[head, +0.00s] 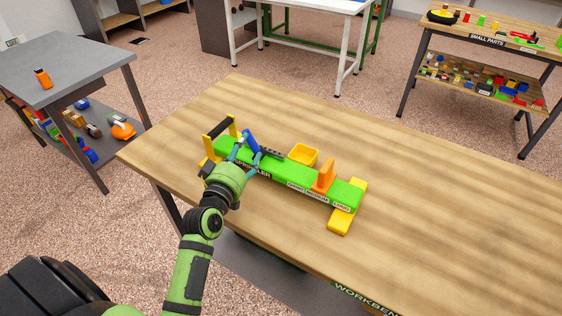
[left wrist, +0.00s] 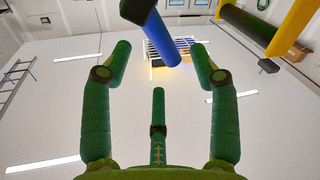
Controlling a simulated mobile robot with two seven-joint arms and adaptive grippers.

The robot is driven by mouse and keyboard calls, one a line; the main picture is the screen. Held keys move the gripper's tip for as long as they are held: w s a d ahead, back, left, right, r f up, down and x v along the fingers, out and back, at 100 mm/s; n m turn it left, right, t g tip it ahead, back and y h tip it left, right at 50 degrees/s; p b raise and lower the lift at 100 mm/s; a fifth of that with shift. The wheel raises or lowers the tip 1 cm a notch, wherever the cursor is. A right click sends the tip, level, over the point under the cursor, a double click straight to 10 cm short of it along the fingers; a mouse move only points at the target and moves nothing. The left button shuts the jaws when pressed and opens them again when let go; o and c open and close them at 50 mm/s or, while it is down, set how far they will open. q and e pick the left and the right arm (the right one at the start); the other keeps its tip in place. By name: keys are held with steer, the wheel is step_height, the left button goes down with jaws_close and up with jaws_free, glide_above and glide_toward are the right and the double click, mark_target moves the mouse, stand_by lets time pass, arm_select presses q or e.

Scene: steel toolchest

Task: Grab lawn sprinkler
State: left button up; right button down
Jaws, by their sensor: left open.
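The lawn sprinkler (head: 285,176) is a long green bar with printed labels on its front, lying on the wooden workbench. It has a black handle (head: 218,129) between yellow posts at its left end, a yellow foot at its right end, an orange upright piece (head: 324,175) and a blue bar (head: 251,141). My left gripper (head: 244,153) is open at the sprinkler's left part, its fingers near the blue bar. In the left wrist view the blue bar (left wrist: 161,38) shows above and between the spread fingertips (left wrist: 160,52); contact cannot be told. My right gripper is out of view.
The workbench (head: 430,210) is clear to the right. A grey table (head: 75,62) with an orange item stands at the left. A small parts table (head: 490,45) stands at the back right.

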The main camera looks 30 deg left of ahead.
mark_target(250, 140)
arm_select(q)
steer(key=shift+w+a+r, duration=0.1)
steer(key=shift+w+r, duration=0.15)
steer(key=shift+w, duration=0.4)
steer(key=w, duration=0.3)
steer(key=shift+w+a+f+p, duration=0.3)
steer(key=shift+w+a+p, duration=0.05)
steer(key=shift+w, duration=0.2)
jaws_close()
steer(key=shift+a+r, duration=0.1)
steer(key=shift+r, duration=0.05)
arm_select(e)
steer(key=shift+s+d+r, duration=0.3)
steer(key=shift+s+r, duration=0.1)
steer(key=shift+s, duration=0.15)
